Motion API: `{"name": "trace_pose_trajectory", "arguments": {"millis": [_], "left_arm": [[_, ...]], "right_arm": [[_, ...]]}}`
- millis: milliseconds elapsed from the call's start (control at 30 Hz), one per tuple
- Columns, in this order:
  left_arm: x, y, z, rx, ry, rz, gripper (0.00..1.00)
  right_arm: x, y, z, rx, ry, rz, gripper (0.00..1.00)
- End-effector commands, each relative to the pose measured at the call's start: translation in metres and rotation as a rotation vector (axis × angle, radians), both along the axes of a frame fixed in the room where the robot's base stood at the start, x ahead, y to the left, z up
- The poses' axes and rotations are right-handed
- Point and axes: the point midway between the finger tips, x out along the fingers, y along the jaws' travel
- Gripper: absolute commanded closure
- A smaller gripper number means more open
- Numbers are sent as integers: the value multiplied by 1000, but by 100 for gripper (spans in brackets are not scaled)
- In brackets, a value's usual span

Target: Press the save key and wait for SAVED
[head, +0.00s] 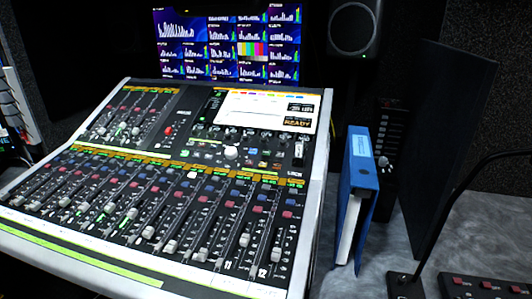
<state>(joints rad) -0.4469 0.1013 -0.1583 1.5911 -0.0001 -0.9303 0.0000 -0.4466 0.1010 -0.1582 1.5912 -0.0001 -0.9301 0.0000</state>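A large mixing console (315,160) with a pale frame fills the left and middle of the head view. A lit white screen (252,108) is set in its upper right part. A small dark status display (298,122) at that screen's lower right corner reads READY in orange. Small keys and knobs lie below the screen, among them a large white knob (231,153). The key labels are too small to read, so I cannot tell which is the save key. A red key (169,131) sits left of the screen. Neither of my grippers is in view.
A blue binder (361,178) stands upright right of the console on the grey desktop (375,275). A dark panel rises behind it. A thin gooseneck arm (458,190) and a red-buttoned box (485,286) are at the right. A multi-picture monitor (225,45) and speaker (354,28) are behind.

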Motion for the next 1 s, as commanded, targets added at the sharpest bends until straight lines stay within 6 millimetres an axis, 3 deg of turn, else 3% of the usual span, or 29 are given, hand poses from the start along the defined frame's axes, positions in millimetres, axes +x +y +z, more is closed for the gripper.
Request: {"name": "trace_pose_trajectory", "arguments": {"millis": [33,167,1000], "left_arm": [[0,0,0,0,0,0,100],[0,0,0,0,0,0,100],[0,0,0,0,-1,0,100]], "right_arm": [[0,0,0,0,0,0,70],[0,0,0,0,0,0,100],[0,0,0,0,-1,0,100]]}}
